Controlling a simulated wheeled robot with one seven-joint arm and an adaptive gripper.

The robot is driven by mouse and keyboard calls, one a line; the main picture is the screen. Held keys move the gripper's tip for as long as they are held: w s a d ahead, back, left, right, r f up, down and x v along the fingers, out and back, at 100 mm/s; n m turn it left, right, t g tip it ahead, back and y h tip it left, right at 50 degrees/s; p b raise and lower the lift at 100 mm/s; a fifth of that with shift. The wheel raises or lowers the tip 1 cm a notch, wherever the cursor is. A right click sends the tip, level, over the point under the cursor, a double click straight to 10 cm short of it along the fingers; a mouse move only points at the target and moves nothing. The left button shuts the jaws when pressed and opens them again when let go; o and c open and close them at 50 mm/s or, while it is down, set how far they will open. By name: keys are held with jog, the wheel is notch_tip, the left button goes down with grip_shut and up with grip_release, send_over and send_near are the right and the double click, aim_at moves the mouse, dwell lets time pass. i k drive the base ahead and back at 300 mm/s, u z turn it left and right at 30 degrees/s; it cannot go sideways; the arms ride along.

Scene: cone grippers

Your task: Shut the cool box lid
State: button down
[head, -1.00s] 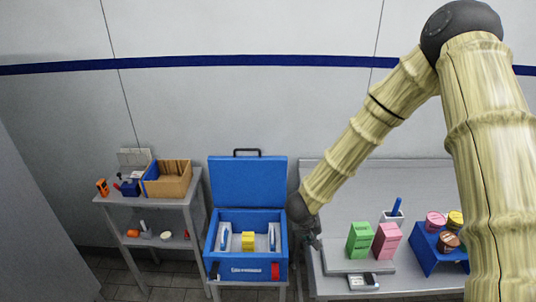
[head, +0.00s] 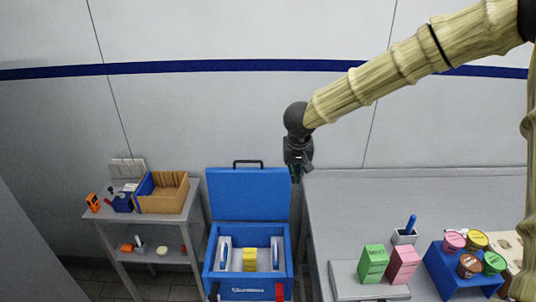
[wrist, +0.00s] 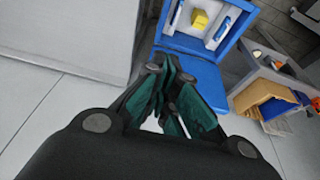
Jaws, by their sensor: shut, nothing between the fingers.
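The blue cool box (head: 210,285) stands at the lower middle of the head view. Its lid (head: 247,192) is open and stands up at the back, with a dark handle (head: 248,162) on its top edge. Inside are a yellow block (head: 249,259) and pale panels at both sides. My gripper (head: 297,178) is shut and empty, pointing down, just right of the lid's upper edge and above the box. In the wrist view my gripper (wrist: 175,128) hangs over the scene, with the blue lid (wrist: 195,75) beyond its fingers.
A grey shelf unit (head: 145,222) with a cardboard bin (head: 163,193) stands left of the box. A grey table (head: 440,195) on the right carries green (head: 373,263) and pink cartons (head: 404,264) and a blue stand of tubs (head: 450,280). The wall is behind.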

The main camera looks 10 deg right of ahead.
aim_at(262, 193)
jog(key=i, duration=1.15)
